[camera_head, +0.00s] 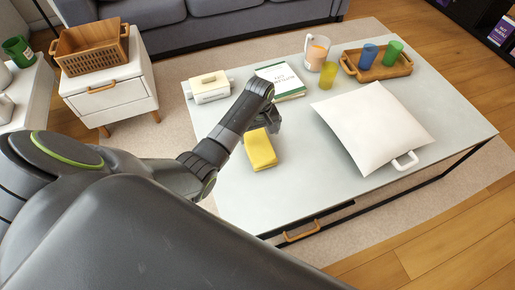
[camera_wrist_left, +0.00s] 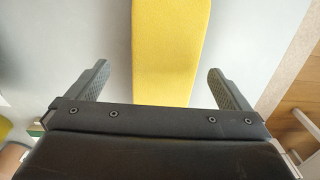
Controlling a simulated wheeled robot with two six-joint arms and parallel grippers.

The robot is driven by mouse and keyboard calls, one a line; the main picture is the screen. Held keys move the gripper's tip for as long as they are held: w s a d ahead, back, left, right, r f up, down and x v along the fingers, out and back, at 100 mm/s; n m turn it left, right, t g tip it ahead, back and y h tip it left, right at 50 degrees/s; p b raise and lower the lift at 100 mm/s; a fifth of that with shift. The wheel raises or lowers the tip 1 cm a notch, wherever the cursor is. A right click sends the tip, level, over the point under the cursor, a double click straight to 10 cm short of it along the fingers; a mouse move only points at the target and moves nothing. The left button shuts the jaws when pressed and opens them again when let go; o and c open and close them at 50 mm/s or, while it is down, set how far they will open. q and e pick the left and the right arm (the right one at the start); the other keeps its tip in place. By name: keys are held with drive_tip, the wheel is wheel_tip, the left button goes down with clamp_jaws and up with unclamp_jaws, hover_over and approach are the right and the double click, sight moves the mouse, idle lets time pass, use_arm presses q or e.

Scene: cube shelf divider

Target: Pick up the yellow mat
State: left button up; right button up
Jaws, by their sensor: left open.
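The yellow mat (camera_head: 260,150) lies on the light table (camera_head: 240,195) near its left front part, looking like a small folded block. In the left wrist view the yellow mat (camera_wrist_left: 170,50) stands between the two fingers, with a gap on each side. My left gripper (camera_wrist_left: 158,88) is open and empty. In the head view it is mostly hidden behind its own wrist, just above and behind the mat. My right gripper is not in view.
A white cushion-like item (camera_head: 375,128) with a handle lies to the right. The table front is clear.

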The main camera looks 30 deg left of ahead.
sight(258, 142)
use_arm(q)
drive_tip(key=shift+f, duration=0.4)
drive_tip(key=f, duration=0.1)
drive_tip(key=f+b, duration=0.1)
drive_tip(key=f, duration=0.1)
drive_tip(key=f+b, duration=0.1)
drive_tip(key=shift+s+a+f, duration=0.2)
drive_tip(key=shift+s+f, duration=0.1)
drive_tip(key=shift+f, duration=0.2)
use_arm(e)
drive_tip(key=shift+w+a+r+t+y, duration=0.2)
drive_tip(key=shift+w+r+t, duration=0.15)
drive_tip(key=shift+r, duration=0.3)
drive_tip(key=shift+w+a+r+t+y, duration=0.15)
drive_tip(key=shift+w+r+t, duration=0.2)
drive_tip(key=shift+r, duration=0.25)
use_arm(q)
drive_tip(key=shift+r, duration=0.1)
drive_tip(key=c, duration=1.1)
